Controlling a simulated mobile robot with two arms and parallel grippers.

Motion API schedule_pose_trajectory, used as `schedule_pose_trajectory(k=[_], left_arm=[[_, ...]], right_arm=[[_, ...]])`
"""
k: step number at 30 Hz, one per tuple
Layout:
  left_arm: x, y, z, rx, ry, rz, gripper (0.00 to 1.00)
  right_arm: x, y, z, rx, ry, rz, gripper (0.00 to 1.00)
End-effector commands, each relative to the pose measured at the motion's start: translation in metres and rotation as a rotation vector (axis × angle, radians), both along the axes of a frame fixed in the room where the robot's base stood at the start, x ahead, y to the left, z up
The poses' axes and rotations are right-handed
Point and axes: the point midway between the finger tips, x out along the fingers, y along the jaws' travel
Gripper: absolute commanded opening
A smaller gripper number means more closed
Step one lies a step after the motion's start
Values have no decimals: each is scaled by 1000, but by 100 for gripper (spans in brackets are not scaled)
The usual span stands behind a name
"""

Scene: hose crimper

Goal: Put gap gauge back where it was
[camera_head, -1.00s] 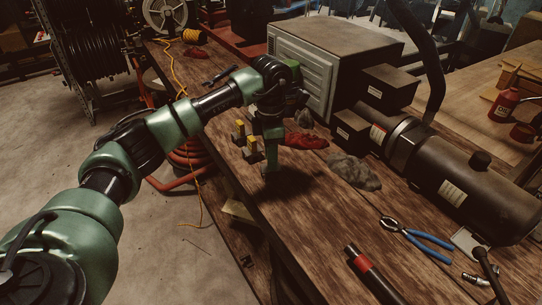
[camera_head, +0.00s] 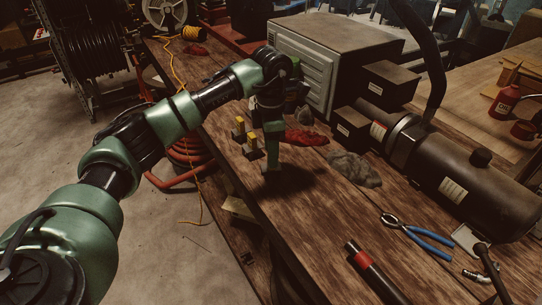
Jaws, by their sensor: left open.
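My left gripper (camera_head: 271,152) hangs from the green arm and points down over the wooden workbench (camera_head: 315,216), left of the red cloth. It is open, and a green finger reaches close to the bench top. I cannot tell whether it touches the bench. Two small dark pieces with yellow tops (camera_head: 239,127) stand just left of the gripper. I cannot make out the gap gauge for certain; the arm and wrist hide part of the bench behind them. My right gripper is not in view.
A red cloth (camera_head: 306,138) and a grey rag (camera_head: 354,169) lie right of the gripper. A large grey metal box (camera_head: 330,50) and a dark cylindrical machine (camera_head: 455,180) stand behind. The bench's front-middle is clear.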

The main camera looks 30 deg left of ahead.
Motion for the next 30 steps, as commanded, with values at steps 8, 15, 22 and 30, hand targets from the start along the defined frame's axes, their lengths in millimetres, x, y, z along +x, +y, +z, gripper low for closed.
schedule_pose_trajectory(k=[8,15,22,30], left_arm=[[1,0,60,-2,-6,0,50],[0,0,95,0,-2,0,50],[0,0,102,0,0,-1,50],[0,0,101,0,0,-1,50]], right_arm=[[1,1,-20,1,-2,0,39],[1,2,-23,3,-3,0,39],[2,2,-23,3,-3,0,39],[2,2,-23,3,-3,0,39]])
